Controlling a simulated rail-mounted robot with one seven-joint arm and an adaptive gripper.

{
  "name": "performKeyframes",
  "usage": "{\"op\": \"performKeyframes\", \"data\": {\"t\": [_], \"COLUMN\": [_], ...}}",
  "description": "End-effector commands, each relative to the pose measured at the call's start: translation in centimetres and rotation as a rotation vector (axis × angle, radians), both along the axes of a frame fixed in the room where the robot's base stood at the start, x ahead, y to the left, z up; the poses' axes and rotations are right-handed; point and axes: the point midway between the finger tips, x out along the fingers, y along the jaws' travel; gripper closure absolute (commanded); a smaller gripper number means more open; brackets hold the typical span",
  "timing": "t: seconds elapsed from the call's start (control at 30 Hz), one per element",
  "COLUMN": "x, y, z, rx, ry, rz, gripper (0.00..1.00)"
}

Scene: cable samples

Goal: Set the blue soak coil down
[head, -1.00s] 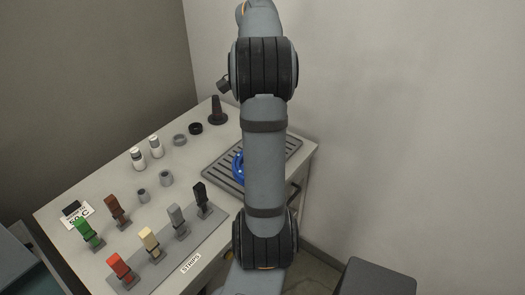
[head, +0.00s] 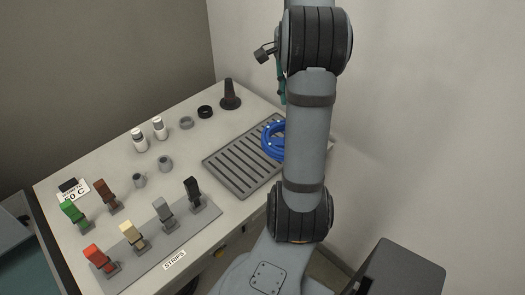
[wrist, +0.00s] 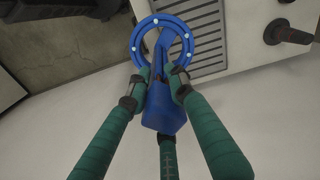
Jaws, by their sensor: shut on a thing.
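The blue soak coil (head: 271,146) is a ring with white dots and a blue grip block (wrist: 165,110). In the wrist view, the green-wrapped fingers of my gripper (wrist: 160,84) are shut on the coil's block, with the ring beyond the fingertips. The slotted grey tray (head: 226,174) lies on the table; it also shows in the wrist view (wrist: 192,42). In the head view the coil overlaps the tray's right part, and my arm hides its right side. I cannot tell whether it touches the tray.
A dark cone on a base (head: 230,97), a black ring (head: 205,112) and a grey ring (head: 186,122) stand behind the tray. White bottles (head: 159,129), grey cups and a strip holder (head: 136,258) with coloured pieces are to the left. The tray's left part is bare.

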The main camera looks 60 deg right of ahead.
Motion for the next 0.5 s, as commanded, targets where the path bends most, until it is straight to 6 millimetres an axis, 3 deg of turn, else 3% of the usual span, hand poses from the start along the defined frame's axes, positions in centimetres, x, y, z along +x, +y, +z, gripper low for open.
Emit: {"op": "performKeyframes", "data": {"t": [0.3, 0.5], "x": [1.6, 1.4], "y": [2.6, 3.1], "z": [0.3, 0.4], "rx": [-0.014, -0.011], "ry": [0.008, 0.019], "rz": [0.237, 0.431], "gripper": [1.0, 1.0]}}
